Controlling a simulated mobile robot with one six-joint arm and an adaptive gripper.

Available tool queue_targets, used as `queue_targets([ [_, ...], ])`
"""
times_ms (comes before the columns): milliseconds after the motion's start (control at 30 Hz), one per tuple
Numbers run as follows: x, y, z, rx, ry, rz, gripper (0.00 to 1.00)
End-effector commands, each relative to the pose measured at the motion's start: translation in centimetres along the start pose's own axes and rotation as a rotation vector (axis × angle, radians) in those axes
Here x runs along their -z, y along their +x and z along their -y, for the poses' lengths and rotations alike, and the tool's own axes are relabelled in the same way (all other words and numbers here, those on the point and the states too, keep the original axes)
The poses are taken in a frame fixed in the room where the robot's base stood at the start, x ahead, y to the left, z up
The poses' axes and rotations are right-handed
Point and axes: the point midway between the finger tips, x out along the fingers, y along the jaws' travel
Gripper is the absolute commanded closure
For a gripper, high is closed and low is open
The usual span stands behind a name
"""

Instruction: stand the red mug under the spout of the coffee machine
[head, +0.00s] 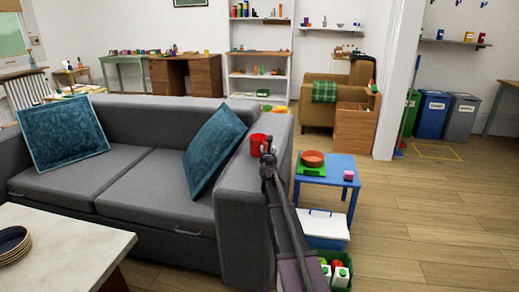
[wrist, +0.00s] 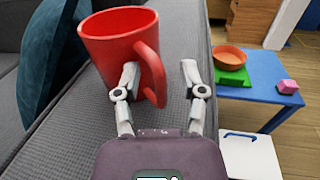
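The red mug (head: 257,140) appears on top of the grey sofa's right armrest (head: 240,175); contact under it is hard to see. In the wrist view the mug (wrist: 108,42) is large at the left, its handle toward the right. My gripper (wrist: 158,72) is open, its fingers well apart. The left finger overlaps the handle's opening and the handle lies between the two fingers, with a clear gap to the right finger. In the head view my gripper (head: 268,158) is right at the mug. I cannot make out a coffee machine or its spout.
A blue side table (head: 343,168) right of the armrest holds an orange bowl (head: 313,158) on a green block and a pink block (head: 348,176). A teal cushion (head: 214,148) leans left of the mug. Open wooden floor lies to the right.

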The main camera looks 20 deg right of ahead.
Motion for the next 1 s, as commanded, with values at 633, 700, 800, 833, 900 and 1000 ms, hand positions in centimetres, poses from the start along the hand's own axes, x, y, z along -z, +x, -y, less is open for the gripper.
queue_targets([
  [633, -0.1, 0.0, 0.1, 0.001, 0.0, 0.0, 1.0],
  [700, -0.2, 0.0, 0.1, 0.001, 0.0, 0.0, 1.0],
  [800, -0.6, 0.0, 0.1, 0.001, 0.0, 0.0, 1.0],
  [833, -0.7, 0.0, 0.1, 0.001, 0.0, 0.0, 1.0],
  [900, -1.0, 0.0, 0.1, 0.001, 0.0, 0.0, 1.0],
  [1000, -1.7, 0.0, 0.1, 0.001, 0.0, 0.0, 1.0],
])
